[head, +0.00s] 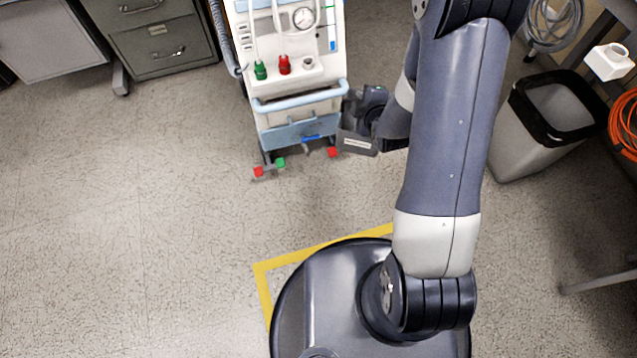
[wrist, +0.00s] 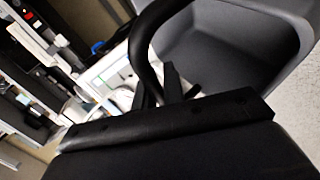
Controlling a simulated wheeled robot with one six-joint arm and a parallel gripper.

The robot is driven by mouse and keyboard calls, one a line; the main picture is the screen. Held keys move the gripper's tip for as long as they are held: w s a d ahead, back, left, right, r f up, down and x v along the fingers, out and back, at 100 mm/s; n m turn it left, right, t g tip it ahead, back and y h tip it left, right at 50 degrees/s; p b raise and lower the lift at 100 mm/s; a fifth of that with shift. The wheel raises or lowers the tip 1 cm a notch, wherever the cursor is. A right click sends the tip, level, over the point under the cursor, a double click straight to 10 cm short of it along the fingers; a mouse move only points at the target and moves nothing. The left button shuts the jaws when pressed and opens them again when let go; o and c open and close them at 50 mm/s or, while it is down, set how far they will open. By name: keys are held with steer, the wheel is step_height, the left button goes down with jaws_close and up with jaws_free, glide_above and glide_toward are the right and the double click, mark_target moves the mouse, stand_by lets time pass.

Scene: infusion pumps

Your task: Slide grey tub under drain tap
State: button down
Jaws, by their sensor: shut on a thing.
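The grey tub (head: 357,142) is on the right side of the wheeled machine's base in the head view, partly hidden by my gripper and arm. A pale label shows on its front. In the wrist view the grey tub (wrist: 225,45) fills the upper right, with a dark curved handle or rim at its left. My gripper (head: 372,118) is shut on the tub; its fingers also show in the wrist view (wrist: 168,88), by that curved part. A small blue lever (head: 311,138), which may be the drain tap, is low on the machine, left of the tub.
The white and blue machine (head: 297,88) stands on castors with red and green parts. A waste bin (head: 520,140) stands to the right and a grey cabinet (head: 165,50) at the back left. Yellow tape (head: 325,245) marks the floor by my base. The left floor is clear.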

mark_target(348, 126)
steer(key=shift+n+y, duration=0.7)
steer(key=f+b, duration=0.1)
steer(key=f, duration=0.2)
steer(key=w+a+f+b, duration=0.1)
steer(key=f, duration=0.2)
steer(key=a+f, duration=0.1)
steer(key=f, duration=0.2)
steer(key=shift+w+a+f+b, duration=0.2)
steer(key=shift+w+b, duration=0.1)
steer(key=shift+b, duration=0.1)
steer(key=s+a+f+n+g+y+b, duration=0.1)
steer(key=s+a+f+n+y+b, duration=0.15)
steer(key=f, duration=0.65)
steer(key=s+a+f+n+g+y+b, duration=0.15)
steer(key=a+f+b, duration=0.25)
steer(key=f, duration=0.6)
steer(key=s+a+f+n+y+b, duration=0.1)
steer(key=s+a+f+b, duration=0.15)
steer(key=f, duration=0.65)
steer(key=w+a+f+b, duration=0.2)
steer(key=w+f+b, duration=0.3)
steer(key=f+b, duration=0.3)
steer(key=w+a+f+p, duration=0.1)
steer(key=w, duration=0.6)
steer(key=shift+w+a+h, duration=0.3)
steer(key=shift+w+a, duration=0.05)
steer(key=shift+w, duration=0.05)
